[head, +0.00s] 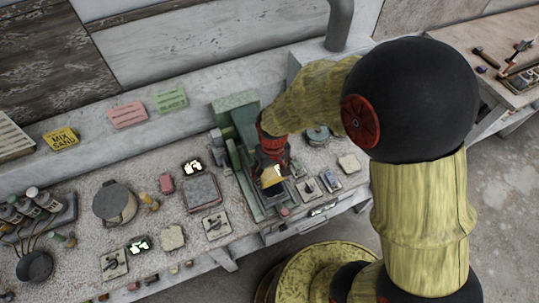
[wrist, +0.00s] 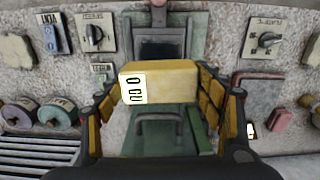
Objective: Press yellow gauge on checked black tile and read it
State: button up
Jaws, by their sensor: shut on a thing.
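My gripper (head: 270,176) is over the green machine on the bench. In the wrist view its two yellow-padded fingers (wrist: 161,100) are shut on the sides of the yellow gauge (wrist: 175,70). The gauge is a yellow block with a white face bearing dark characters, which I cannot read surely. It also shows in the head view (head: 272,177), mostly hidden by the gripper. A small black piece with bright white patches (head: 192,166) lies left of the machine, and a similar one (head: 139,244) lies nearer the front. I cannot tell which is the checked black tile.
The green machine (head: 234,110) stands under my gripper. A reddish-grey slab (head: 203,194), a pink block (head: 167,183) and a round grey pot (head: 114,203) lie to its left. Switch cards (head: 215,224) and small plates (head: 348,163) crowd the bench. Bare patches lie between them.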

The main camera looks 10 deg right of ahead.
jog(key=shift+w+f, duration=0.15)
jog(key=shift+w, duration=0.3)
jog(key=shift+s+f+b, duration=0.15)
jog(key=shift+f+b, duration=0.25)
jog(key=shift+b, duration=0.1)
jog(key=shift+f+b, duration=1.75)
jog(key=shift+f, duration=0.7)
jog(key=shift+f, duration=0.55)
jog(key=shift+r+p, duration=2.45)
jog(key=shift+r, duration=1.15)
jog(key=shift+f, duration=0.1)
